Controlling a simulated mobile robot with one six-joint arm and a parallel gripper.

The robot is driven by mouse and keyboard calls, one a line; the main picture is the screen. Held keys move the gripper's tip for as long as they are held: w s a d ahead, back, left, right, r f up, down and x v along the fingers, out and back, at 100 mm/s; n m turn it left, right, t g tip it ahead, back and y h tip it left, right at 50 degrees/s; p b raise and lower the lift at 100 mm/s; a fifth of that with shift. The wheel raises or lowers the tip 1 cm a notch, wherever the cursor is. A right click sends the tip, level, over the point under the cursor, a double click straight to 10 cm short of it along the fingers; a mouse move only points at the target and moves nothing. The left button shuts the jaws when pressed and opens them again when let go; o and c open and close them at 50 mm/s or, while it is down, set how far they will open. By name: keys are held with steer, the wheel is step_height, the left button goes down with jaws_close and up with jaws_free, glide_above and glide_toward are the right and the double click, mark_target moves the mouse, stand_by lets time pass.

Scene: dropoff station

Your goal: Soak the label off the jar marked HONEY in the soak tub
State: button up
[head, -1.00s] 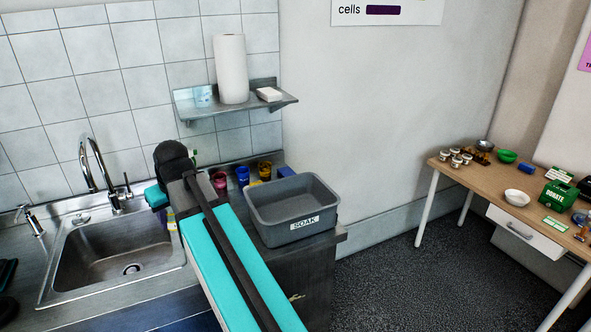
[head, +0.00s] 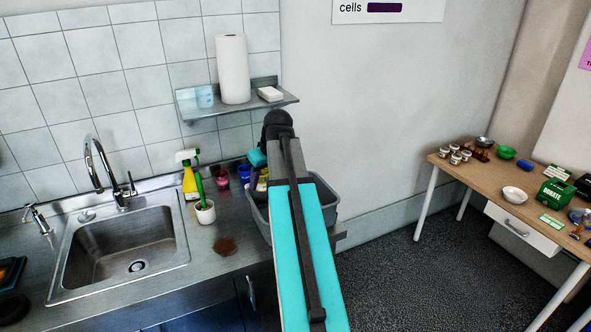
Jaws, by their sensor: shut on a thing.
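The grey soak tub (head: 262,218) stands at the right end of the metal counter. My arm crosses in front of it, so only its left side and a strip of its right side show; its SOAK label and its inside are hidden. My wrist is above the back of the tub. My gripper's fingers are hidden behind my own arm, so I cannot see what they hold. I see no jar that reads HONEY. Several small pale-labelled jars (head: 455,157) stand on the wooden table at the right; their labels are too small to read.
The sink (head: 120,245) is at the left. A yellow spray bottle (head: 189,183), a white pot with a green brush (head: 205,212) and a brown patch (head: 224,247) are left of the tub. Pink (head: 222,178) and blue (head: 243,173) cups stand behind. A shelf (head: 237,106) hangs above.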

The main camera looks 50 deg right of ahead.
steer(key=s+d+r+p, duration=0.1)
steer(key=s+d, duration=0.4)
steer(key=d, duration=0.3)
steer(key=shift+d, duration=0.2)
steer(key=shift+f, duration=0.1)
steer(key=shift+f+b, duration=4.05)
steer(key=shift+f, duration=3.6)
